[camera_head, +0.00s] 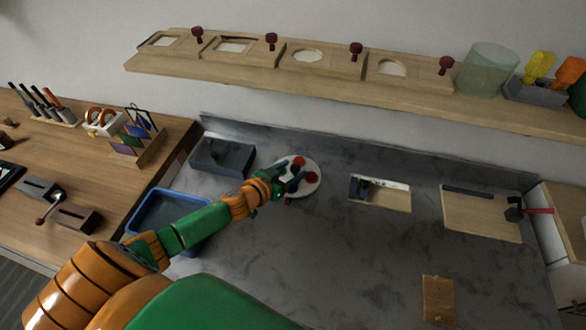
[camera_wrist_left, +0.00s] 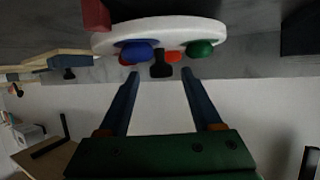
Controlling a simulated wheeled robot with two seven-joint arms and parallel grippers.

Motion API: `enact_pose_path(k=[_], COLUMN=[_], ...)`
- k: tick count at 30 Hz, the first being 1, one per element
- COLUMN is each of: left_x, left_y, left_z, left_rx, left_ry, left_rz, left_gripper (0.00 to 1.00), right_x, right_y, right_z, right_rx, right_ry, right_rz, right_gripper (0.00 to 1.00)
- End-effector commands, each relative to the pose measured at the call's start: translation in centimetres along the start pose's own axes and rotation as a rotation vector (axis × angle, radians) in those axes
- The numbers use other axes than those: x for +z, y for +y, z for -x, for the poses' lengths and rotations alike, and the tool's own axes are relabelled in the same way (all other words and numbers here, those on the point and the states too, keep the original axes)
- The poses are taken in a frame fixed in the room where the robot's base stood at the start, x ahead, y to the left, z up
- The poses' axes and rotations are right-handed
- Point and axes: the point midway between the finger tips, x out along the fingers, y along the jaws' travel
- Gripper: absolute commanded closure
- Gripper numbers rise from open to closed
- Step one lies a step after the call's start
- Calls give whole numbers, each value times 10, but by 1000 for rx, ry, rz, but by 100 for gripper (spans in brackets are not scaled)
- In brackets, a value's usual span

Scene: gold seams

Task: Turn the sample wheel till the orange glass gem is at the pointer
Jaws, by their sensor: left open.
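The white sample wheel (camera_head: 313,164) lies on the grey worktop; it also shows at the top of the left wrist view (camera_wrist_left: 175,25). It carries a blue gem (camera_wrist_left: 137,52), a green gem (camera_wrist_left: 200,48) and red or orange-red gems (camera_wrist_left: 173,57); I cannot tell which is orange. A black centre knob (camera_wrist_left: 160,69) stands on it. A dark red block (camera_wrist_left: 96,16) at the rim may be the pointer; a red piece (camera_head: 288,201) shows at the near rim. My left gripper (camera_wrist_left: 160,77) is open, its fingertips on either side of the knob, apparently not touching it.
A grey bin (camera_head: 222,158) and a blue-rimmed bin (camera_head: 160,203) stand left of the wheel. A wooden shelf (camera_head: 290,75) runs along the wall above.

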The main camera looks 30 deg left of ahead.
Motion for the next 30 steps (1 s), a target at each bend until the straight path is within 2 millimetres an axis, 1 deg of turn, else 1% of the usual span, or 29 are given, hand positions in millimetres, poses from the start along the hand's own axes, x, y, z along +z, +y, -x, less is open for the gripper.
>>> enact_pose_path(k=[1,4,11,12,14,15,17,18,19,30], left_x=[0,0,0,0,0,0,0,0,0,0], left_y=[0,0,0,0,0,0,0,0,0,0], left_z=[-5,-9,-10,-10,-10,-10,-10,-10,-10,-10], left_rx=[0,-1,-1,-1,-1,-1,-1,-1,-1,-1], left_ry=[1,0,-1,-1,-1,-1,-1,-1,-1,-1], left_rz=[-1,-1,-1,-1,-1,-1,-1,-1,-1,-1], left_gripper=[34,34,34,39,56,66,83,93,100,100], right_x=[0,0,0,0,0,0,-1,-1,-1,-1], right_y=[0,0,-1,-1,-2,-3,-4,-4,-4,-5], right_z=[-2,-2,-2,-2,-2,-2,-2,-2,-2,-2], right_rx=[0,0,-1,-2,-3,-4,-6,-6,-7,-7], right_ry=[0,0,1,1,1,1,1,1,2,1], right_rz=[0,0,-1,-2,-2,-3,-3,-4,-4,-3], right_gripper=[50,50,50,50,50,50,50,50,50,50])
